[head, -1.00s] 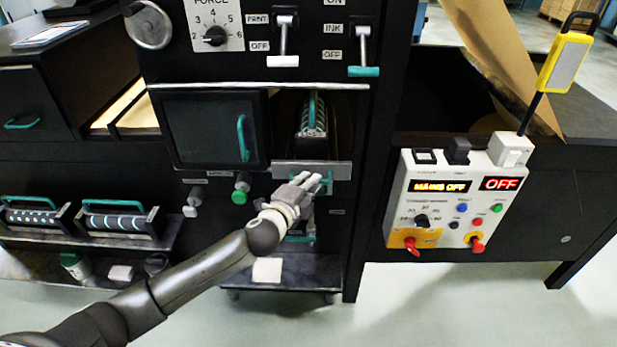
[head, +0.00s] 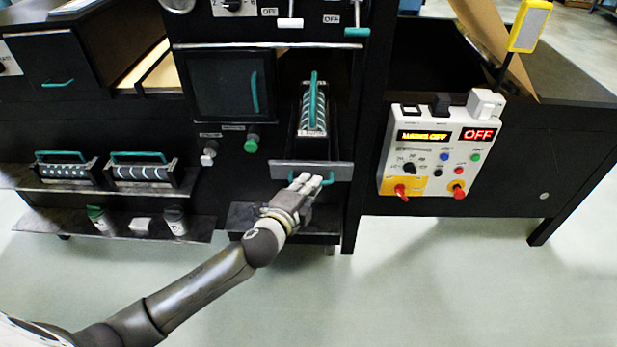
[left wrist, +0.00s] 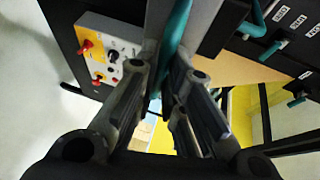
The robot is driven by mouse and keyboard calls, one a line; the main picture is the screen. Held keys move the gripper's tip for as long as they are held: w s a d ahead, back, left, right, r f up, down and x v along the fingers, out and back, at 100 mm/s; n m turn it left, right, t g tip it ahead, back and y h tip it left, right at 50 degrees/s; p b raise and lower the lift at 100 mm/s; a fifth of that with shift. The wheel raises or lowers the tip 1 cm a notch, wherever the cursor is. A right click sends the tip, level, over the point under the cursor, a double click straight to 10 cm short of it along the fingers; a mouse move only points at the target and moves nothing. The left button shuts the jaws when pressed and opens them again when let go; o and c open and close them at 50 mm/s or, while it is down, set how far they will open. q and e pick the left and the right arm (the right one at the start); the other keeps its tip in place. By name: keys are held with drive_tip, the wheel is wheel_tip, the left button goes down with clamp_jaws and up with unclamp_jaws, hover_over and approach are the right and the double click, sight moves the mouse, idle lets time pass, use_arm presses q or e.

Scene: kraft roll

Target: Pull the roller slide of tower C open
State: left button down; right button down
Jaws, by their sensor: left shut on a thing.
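The roller slide of tower C stands out of its bay, with a grey front plate (head: 290,171). The roller (head: 305,125), with its tall teal carrying handle (head: 313,90), sits on the slide behind the plate and shows from above. My left gripper (head: 312,182) is at the right part of the plate, shut on the slide's teal pull handle (head: 328,179). Its fingers cover part of the handle. In the left wrist view the teal handle (left wrist: 174,38) runs between the fingers. My right gripper is not in view.
A dark window door (head: 225,85) is left of the slide. A control panel (head: 430,155) reading OFF is at the right. Two spare rollers (head: 150,173) sit on a left shelf above a lower shelf with small jars (head: 175,221). The floor in front is clear.

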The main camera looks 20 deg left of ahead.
use_arm(q)
drive_tip(key=shift+s+d, duration=0.2)
drive_tip(key=shift+s, duration=0.35)
drive_tip(key=c, duration=1.5)
unclamp_jaws()
drive_tip(key=shift+v, duration=6)
drive_tip(key=shift+f, duration=0.15)
